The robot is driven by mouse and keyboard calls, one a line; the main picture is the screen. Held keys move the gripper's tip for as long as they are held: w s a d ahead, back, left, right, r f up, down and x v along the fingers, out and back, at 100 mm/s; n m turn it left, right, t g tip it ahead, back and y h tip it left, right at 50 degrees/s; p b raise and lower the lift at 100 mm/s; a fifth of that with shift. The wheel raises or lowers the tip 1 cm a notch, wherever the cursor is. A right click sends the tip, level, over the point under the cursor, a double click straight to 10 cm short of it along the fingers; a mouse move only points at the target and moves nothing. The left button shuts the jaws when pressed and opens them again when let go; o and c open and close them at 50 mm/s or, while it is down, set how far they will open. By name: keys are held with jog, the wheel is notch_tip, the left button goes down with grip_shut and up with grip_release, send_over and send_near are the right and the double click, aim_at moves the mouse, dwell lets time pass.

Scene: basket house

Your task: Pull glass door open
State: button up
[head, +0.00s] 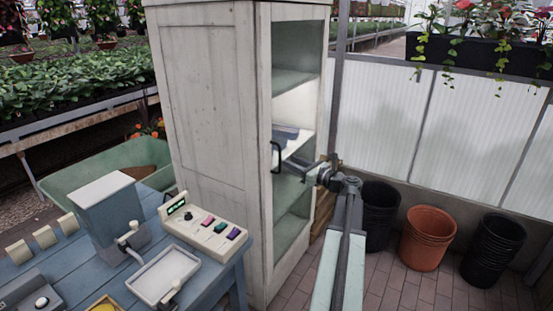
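A tall off-white wooden cabinet (212,100) stands in the middle of the view. Its narrow glass door (265,215) faces right and looks shut, with shelves visible behind the pane. A dark bar handle (279,157) is upright on the door's left stile. My gripper (298,170) is in front of the door, just right of the handle, at about its height. The fingers are small and dark against the pane, so their opening and any contact with the handle cannot be made out.
A blue table (205,285) with a control box (205,229) and a tray (165,275) stands left of the cabinet.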

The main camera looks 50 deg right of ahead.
aim_at(280, 169)
jog(key=w, duration=0.6)
jog(key=shift+w+a, duration=0.25)
jog(key=shift+a, duration=0.05)
grip_shut()
dwell(0.9)
